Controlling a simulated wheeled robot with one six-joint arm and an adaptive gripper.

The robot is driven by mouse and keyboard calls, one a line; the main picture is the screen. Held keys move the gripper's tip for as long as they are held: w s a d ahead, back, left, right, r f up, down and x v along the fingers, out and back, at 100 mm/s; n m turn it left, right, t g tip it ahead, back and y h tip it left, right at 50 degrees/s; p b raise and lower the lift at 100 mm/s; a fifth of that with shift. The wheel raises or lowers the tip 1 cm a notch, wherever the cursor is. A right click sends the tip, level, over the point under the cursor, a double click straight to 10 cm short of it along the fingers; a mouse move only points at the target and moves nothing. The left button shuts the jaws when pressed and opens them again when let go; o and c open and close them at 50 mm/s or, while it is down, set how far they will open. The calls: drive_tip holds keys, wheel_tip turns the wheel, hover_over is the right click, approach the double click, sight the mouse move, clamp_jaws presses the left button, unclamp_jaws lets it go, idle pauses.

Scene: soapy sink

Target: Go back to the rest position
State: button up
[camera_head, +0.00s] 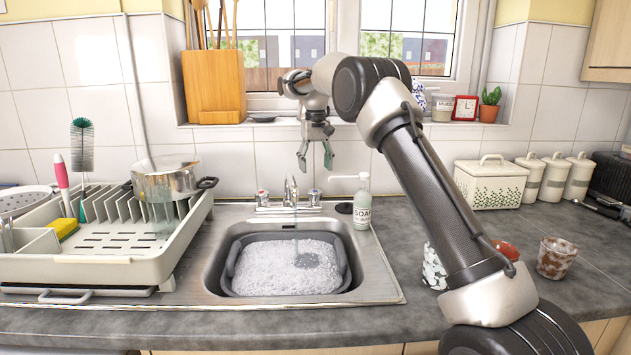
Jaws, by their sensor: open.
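My gripper (315,154) hangs above the back of the sink, in front of the window and over the tap (290,192). Its two fingers point down and are spread apart, with nothing between them. My arm comes up from the lower right and bends over at the top. The sink (215,270) holds a grey basin (345,262) filled with white suds, and water runs from the tap into it.
A dish rack (90,268) with a pan (165,182) stands left of the sink. A soap bottle (362,205) stands behind the sink's right corner. Cups, including a rusty-patterned one (555,258), stand right of my arm. A bread bin (490,184) and canisters line the back wall.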

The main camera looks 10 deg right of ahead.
drive_tip(key=shift+r, duration=1.15)
